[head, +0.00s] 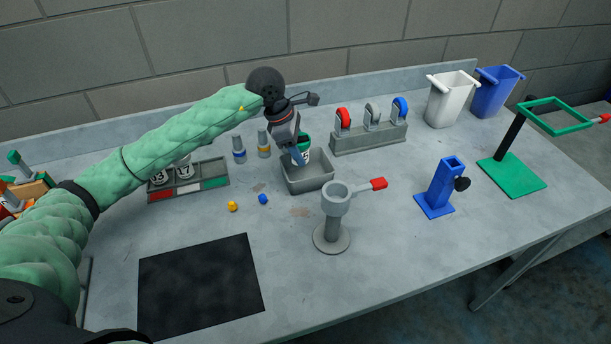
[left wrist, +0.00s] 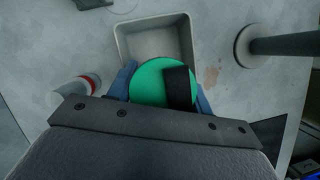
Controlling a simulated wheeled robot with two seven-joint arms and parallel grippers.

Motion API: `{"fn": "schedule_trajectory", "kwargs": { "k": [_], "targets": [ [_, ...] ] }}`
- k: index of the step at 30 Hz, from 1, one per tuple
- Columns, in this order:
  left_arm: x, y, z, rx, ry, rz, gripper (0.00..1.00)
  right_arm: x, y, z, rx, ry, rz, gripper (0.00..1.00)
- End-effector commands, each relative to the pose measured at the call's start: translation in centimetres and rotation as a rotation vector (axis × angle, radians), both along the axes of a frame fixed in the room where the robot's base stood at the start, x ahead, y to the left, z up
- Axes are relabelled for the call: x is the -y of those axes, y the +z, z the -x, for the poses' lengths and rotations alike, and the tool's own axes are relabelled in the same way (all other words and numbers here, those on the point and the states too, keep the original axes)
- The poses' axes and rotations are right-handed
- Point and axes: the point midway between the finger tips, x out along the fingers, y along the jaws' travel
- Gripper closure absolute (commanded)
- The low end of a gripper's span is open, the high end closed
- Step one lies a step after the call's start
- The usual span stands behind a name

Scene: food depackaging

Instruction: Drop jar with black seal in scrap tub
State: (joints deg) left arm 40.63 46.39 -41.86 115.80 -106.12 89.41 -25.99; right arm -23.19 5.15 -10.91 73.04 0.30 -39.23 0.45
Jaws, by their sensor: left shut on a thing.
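My left gripper (head: 297,153) is shut on a jar (head: 306,144) with a green lid. In the left wrist view the round green lid (left wrist: 150,82) sits between my blue fingers, with a black strip, the seal, across its right part. The jar is held above the open grey tub (head: 309,184), near its back part in the head view. The tub (left wrist: 152,42) looks empty in the left wrist view, where the jar covers its near end. The gripper hides much of the jar's side. My right gripper is not in view.
A ring stand (head: 333,235) with a red handle is in front of the tub. A tool rack (head: 368,138) stands right of it, two small bottles (head: 239,150) left of it. A tray (head: 215,170) holds other jars. A black mat (head: 200,288) lies front left.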

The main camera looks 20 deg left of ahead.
Motion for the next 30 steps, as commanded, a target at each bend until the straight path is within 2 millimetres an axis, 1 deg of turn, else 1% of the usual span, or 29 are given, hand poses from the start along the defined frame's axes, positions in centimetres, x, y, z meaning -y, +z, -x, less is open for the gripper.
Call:
{"fn": "schedule_trajectory", "kwargs": {
  "k": [1, 3, 9, 20, 21, 24, 30],
  "targets": [
    [0.0, -0.6, 0.0, -0.001, 0.001, 0.000, 0.73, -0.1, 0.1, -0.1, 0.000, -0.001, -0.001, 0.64],
    [0.0, -1.3, 0.0, -0.001, 0.001, 0.000, 0.73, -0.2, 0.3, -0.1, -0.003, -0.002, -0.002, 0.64],
    [0.0, -2.4, 0.0, 0.000, 0.000, 0.001, 0.73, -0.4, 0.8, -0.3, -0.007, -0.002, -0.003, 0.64],
    [0.0, -2.7, 0.0, 0.001, -0.001, 0.001, 0.73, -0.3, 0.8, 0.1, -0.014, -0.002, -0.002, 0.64],
    [0.0, -2.6, 0.0, 0.001, -0.001, 0.001, 0.42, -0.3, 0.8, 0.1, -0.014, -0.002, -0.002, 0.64],
    [0.0, -2.6, 0.0, 0.001, -0.001, 0.001, 0.24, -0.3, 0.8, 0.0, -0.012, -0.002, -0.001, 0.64],
    [0.0, -2.6, 0.0, 0.002, 0.001, 0.001, 0.24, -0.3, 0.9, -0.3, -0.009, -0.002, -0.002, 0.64]
  ]
}}
